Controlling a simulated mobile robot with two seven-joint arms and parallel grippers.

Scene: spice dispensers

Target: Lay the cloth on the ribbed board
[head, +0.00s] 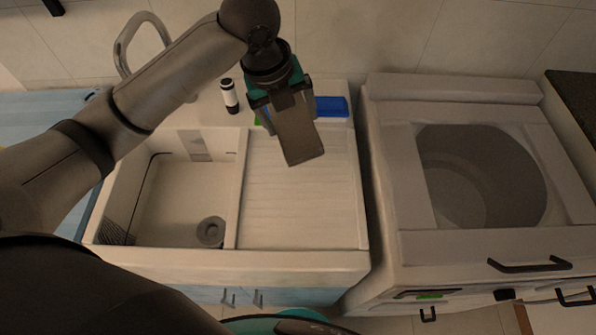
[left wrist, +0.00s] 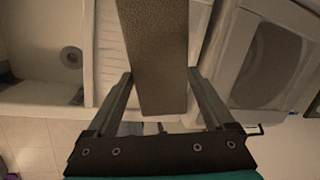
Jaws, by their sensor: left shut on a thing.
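My left gripper (head: 283,96) is shut on a flat, grey-brown cloth (head: 301,143), which hangs down stiffly from it. The cloth is above the far part of the white ribbed board (head: 295,205), to the right of the sink basin. In the left wrist view the cloth (left wrist: 155,55) sits between the two fingers (left wrist: 160,100) and covers part of the ribbed board (left wrist: 108,45). I cannot tell how large the gap between cloth and board is. My right gripper is in neither view.
The sink basin (head: 180,205) with its drain is left of the board. A black and white dispenser (head: 229,96) and a blue item (head: 331,106) stand behind the board. A white appliance with a round opening (head: 480,185) is on the right. Most of the board is bare.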

